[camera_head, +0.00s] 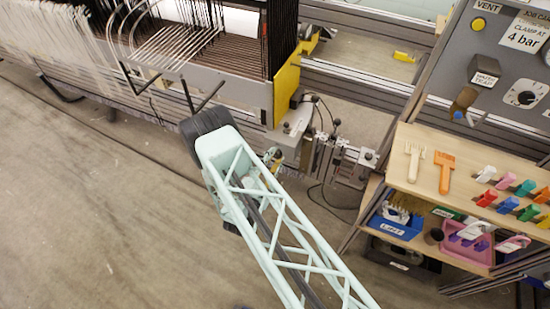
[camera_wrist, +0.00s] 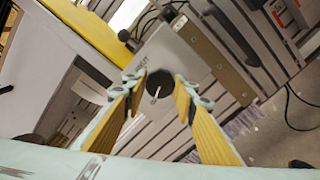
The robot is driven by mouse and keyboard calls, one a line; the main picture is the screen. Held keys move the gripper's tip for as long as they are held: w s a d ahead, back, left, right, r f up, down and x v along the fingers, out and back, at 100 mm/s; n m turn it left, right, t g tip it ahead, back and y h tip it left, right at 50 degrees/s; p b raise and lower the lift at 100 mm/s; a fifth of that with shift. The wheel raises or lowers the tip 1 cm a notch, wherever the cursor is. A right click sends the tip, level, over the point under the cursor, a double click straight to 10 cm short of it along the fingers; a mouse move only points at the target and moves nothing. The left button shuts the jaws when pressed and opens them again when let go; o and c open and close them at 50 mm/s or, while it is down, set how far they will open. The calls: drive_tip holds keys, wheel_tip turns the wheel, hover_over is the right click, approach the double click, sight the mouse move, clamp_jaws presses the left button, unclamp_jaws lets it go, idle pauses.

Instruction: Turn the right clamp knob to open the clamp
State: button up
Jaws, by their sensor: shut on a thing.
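In the wrist view, a dark round knob (camera_wrist: 159,84) with a pale pointer mark sits on a grey plate (camera_wrist: 185,52). I take it to be the right clamp knob. A small printed label is on the plate to its upper left. My gripper (camera_wrist: 160,82) has its yellow-padded fingers on either side of the knob and is shut on it. The pointer is slightly tilted from upright in the picture. In the head view, my arm largely hides the gripper and the knob. The clamp's jaws cannot be made out clearly.
The loom frame with dark and pale warp threads (camera_head: 240,45) stands above my arm, with a yellow end plate (camera_head: 287,88). To the right are a control panel (camera_head: 500,60) and a wooden shelf (camera_head: 450,165) with combs and coloured clips. The floor at left is clear.

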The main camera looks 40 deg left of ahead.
drive_tip(key=o, duration=0.9)
drive_tip(key=shift+s, duration=0.15)
drive_tip(key=shift+v, duration=5.9)
drive_tip(key=shift+r, duration=0.15)
